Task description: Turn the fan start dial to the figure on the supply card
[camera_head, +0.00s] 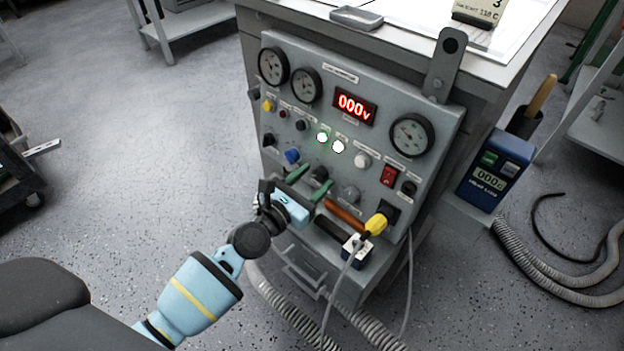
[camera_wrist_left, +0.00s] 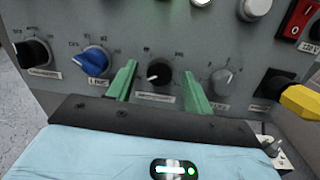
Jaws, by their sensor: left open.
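The panel (camera_head: 285,105) carries several dials; their labels are too small to read surely, so I cannot confirm which is fan start. My left gripper (camera_head: 309,183) is open at the lower dial row. In the left wrist view its green fingers (camera_wrist_left: 158,82) stand on either side of a black dial (camera_wrist_left: 158,72), with a gap to each side. This dial also shows in the head view (camera_head: 320,173). The supply card (camera_head: 482,11) stands at the top right, cut by the frame edge; its lower line seems to read 118 C. My right gripper is not in view.
A blue dial (camera_wrist_left: 93,61) is left of the fingers and a grey dial (camera_wrist_left: 222,79) right. A yellow plug (camera_head: 376,224) and orange bar (camera_head: 344,213) sit at the lower right. The red display (camera_head: 355,106) reads 000. A blue box (camera_head: 496,168) stands to the right.

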